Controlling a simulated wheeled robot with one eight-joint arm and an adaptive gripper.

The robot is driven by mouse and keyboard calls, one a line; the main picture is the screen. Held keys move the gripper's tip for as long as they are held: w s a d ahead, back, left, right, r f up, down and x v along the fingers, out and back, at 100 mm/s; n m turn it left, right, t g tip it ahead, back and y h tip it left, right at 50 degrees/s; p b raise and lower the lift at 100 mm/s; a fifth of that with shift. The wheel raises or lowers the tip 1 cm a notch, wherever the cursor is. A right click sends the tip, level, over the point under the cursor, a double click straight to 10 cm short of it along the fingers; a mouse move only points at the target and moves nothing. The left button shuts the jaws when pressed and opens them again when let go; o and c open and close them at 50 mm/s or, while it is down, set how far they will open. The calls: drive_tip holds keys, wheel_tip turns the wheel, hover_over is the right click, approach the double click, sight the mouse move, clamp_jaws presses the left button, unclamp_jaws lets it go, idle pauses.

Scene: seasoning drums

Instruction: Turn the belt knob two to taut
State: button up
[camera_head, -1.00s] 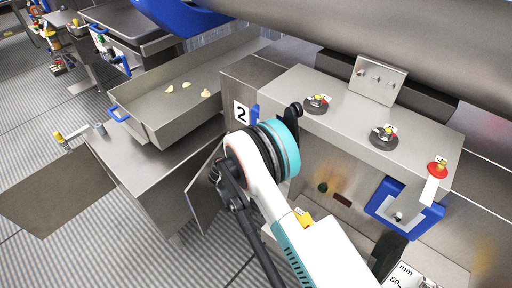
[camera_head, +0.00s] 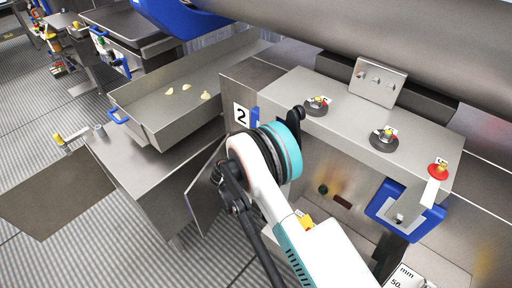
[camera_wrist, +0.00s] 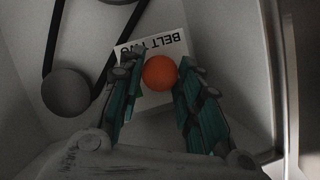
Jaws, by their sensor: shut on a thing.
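In the wrist view an orange round knob (camera_wrist: 160,73) sits between the fingertips of my gripper (camera_wrist: 164,76). The green-sided fingers stand on either side of it and are shut on it. Behind the knob is a white label plate (camera_wrist: 168,46) reading "BELT TWO", upside down in this view. A dark belt (camera_wrist: 50,30) and a grey round pulley (camera_wrist: 67,91) show to the left. In the head view my arm hides my gripper and the knob, beside the drum frame marked with a "2" sign (camera_head: 241,115).
A steel ledge (camera_head: 345,127) carries two dark round dials (camera_head: 316,106) (camera_head: 384,140) and a red button (camera_head: 438,168). A blue-framed panel (camera_head: 404,208) is below it. A steel tray (camera_head: 160,110) with several chips lies to the left. A large drum (camera_head: 380,45) hangs overhead.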

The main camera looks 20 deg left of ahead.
drive_tip(key=shift+d+f+m+t+y, duration=0.15)
drive_tip(key=shift+m+t+y, duration=0.5)
drive_tip(key=shift+m, duration=1)
drive_tip(key=shift+d+f+m+t+y, duration=0.1)
drive_tip(key=shift+m+t+y, duration=0.55)
drive_tip(key=shift+m, duration=1)
drive_tip(key=shift+s, duration=0.1)
drive_tip(key=o, duration=1)
drive_tip(key=shift+o, duration=0.2)
drive_tip(key=shift+a, duration=0.1)
